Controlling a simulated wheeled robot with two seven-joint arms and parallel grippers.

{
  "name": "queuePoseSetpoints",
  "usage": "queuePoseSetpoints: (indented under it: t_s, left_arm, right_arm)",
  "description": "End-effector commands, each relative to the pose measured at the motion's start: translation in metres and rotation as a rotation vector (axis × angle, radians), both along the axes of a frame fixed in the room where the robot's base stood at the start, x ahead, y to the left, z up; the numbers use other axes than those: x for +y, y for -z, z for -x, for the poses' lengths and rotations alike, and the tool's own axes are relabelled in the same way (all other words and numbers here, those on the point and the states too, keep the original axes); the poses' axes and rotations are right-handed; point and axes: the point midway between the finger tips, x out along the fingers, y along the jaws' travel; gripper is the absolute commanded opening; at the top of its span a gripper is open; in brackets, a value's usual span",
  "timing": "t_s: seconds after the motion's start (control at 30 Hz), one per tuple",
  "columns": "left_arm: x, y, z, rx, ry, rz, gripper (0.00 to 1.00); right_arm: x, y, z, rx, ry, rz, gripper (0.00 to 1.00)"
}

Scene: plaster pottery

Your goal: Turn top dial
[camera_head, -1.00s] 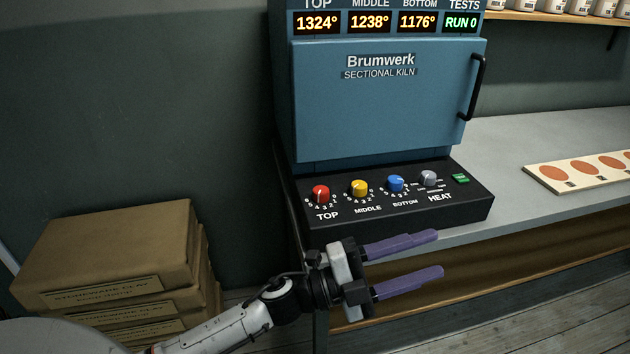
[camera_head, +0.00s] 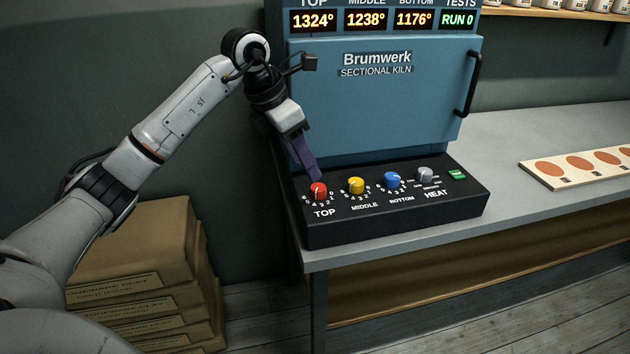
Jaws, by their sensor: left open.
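The red top dial (camera_head: 318,191) is the leftmost dial on the black control panel (camera_head: 400,215) of the blue kiln (camera_head: 385,105). The word TOP stands below it. My left gripper (camera_head: 317,178) points down from above, its purple fingers just behind and above the red dial. I cannot tell whether the fingers touch the dial. The fingers overlap in this view; the gripper is open. The display (camera_head: 314,20) reads TOP 1324°, MIDDLE 1238°, BOTTOM 1176° and RUN 0. My right gripper is not in view.
The yellow middle dial (camera_head: 355,186), blue bottom dial (camera_head: 392,181) and grey heat dial (camera_head: 425,175) sit to the right, then a green switch (camera_head: 457,175). A board with orange discs (camera_head: 540,176) lies on the grey bench (camera_head: 500,137). Stacked clay boxes (camera_head: 135,250) stand at lower left.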

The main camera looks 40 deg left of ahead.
Motion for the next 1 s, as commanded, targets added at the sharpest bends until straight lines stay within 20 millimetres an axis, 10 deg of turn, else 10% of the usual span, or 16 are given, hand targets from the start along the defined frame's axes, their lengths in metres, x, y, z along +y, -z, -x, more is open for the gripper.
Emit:
queuePoseSetpoints:
  t_s: [0.4, 0.77, 1.0]
  left_arm:
    - [-0.012, 0.060, -0.022, 0.002, 0.001, 0.004, 0.47]
    - [-0.013, 0.065, -0.025, -0.002, 0.002, 0.003, 0.47]
    - [-0.013, 0.065, -0.024, -0.001, 0.002, 0.003, 0.08]
  right_arm:
    - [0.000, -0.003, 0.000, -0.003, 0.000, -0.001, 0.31]
    - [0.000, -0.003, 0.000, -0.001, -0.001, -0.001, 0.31]
    - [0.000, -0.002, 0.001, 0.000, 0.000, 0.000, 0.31]
